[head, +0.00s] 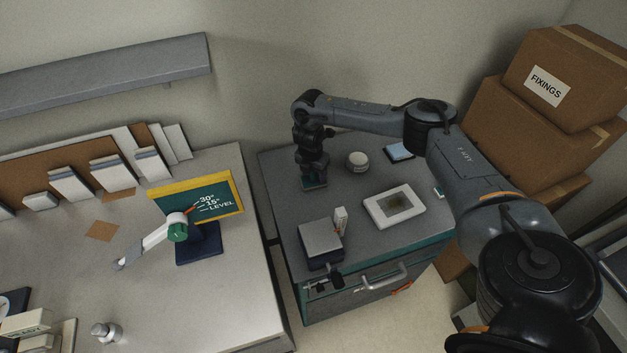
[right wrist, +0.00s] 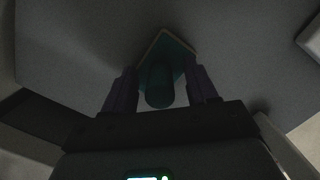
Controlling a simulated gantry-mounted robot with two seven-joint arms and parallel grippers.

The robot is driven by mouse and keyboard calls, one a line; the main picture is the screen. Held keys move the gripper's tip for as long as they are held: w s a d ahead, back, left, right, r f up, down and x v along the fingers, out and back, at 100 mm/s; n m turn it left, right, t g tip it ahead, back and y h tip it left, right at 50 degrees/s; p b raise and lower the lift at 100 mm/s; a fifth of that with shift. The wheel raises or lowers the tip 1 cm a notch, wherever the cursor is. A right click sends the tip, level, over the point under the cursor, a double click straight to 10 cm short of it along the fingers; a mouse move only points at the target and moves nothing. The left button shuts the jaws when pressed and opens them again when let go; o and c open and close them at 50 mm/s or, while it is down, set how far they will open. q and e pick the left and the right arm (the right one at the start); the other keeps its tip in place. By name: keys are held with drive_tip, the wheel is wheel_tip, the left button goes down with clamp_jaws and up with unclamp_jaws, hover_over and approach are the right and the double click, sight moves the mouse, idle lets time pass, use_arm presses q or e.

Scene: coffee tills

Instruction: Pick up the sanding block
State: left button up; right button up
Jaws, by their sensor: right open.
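The sanding block, a teal block with a rounded grip and a thin tan edge at its base, lies on the grey cabinet top. In the right wrist view the sanding block (right wrist: 181,55) shows between and beyond my fingers. In the head view only a small part of the sanding block (head: 314,184) shows below the gripper. My right gripper (head: 313,174) points down over it. In the right wrist view the right gripper (right wrist: 160,92) is open, with one finger on each side of the grip. I cannot tell whether the fingers touch it. My left gripper is not in view.
On the cabinet top (head: 285,190) stand a round white-topped tub (head: 357,162), a white framed tray (head: 394,206), a small white box (head: 340,221) and a square scale-like device (head: 320,240). Stacked cartons (head: 545,100) stand at right. A workbench (head: 220,300) is at left.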

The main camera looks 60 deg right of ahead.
clamp_jaws()
drive_tip(key=shift+r, duration=0.15)
drive_tip(key=shift+r, duration=0.5)
drive_tip(key=r, duration=0.3)
drive_tip(key=shift+s+d+r+p, duration=0.1)
drive_tip(key=shift+s+r+p, duration=0.1)
drive_tip(key=shift+p, duration=0.15)
drive_tip(key=s+d+r+p, duration=0.1)
drive_tip(key=s+d+r, duration=0.1)
drive_tip(key=s, duration=0.3)
drive_tip(key=s+d+r+p, duration=0.1)
drive_tip(key=s+r, duration=0.3)
drive_tip(key=s, duration=0.1)
drive_tip(key=shift+s+d+r, duration=0.15)
drive_tip(key=shift+s+d, duration=0.15)
drive_tip(key=shift+d, duration=0.05)
